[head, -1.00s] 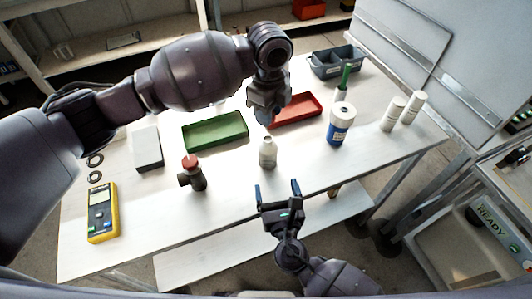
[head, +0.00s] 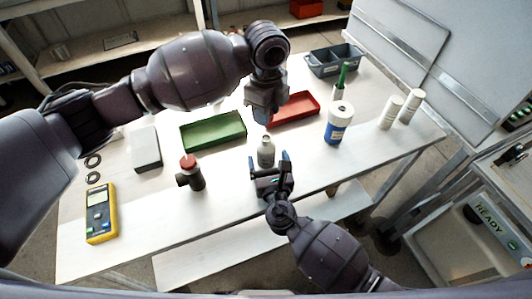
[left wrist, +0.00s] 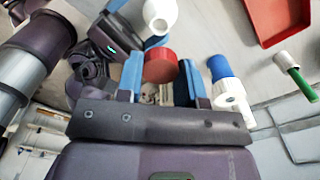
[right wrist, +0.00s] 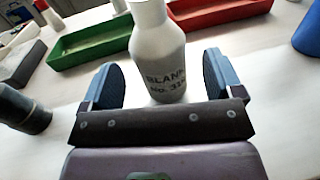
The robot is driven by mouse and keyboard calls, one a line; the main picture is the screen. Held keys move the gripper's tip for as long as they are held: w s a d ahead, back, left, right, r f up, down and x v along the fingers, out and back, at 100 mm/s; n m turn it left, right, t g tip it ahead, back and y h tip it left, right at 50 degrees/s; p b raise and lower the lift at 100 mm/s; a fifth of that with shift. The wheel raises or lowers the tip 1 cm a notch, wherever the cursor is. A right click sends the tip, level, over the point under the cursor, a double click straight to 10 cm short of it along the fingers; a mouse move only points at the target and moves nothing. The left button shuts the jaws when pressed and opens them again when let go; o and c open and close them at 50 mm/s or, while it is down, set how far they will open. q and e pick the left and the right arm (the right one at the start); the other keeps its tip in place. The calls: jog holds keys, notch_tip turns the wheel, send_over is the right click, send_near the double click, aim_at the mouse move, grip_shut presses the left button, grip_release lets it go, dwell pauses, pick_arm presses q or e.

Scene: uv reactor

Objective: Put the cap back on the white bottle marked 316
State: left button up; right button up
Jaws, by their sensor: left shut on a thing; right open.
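The white bottle (head: 266,150) stands upright on the table; the right wrist view shows its "BLANK NO. 316" marking (right wrist: 165,80). Its mouth (left wrist: 158,27) looks uncovered in the left wrist view. My left gripper (head: 265,118) is above and behind the bottle, shut on a red cap (left wrist: 160,66). In the head view the cap is mostly hidden by the gripper. My right gripper (head: 268,163) is low in front of the bottle and open, with one finger on each side of it in the right wrist view.
The green tray (head: 213,143) and red tray (head: 312,117) lie behind. A blue-and-white jar (head: 339,125) and two white cylinders (head: 391,113) stand to the right. A yellow meter (head: 101,226) lies front left.

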aim_at(266, 138)
jog(key=shift+w+a, duration=0.15)
jog(key=shift+w, duration=0.7)
jog(key=shift+w+a, duration=0.15)
jog(key=shift+w, duration=0.65)
jog(key=c, duration=1.4)
pick_arm(q)
jog(key=shift+f, duration=2.5)
jog(key=shift+f, duration=0.15)
jog(key=shift+f, duration=0.75)
jog(key=shift+f, duration=0.55)
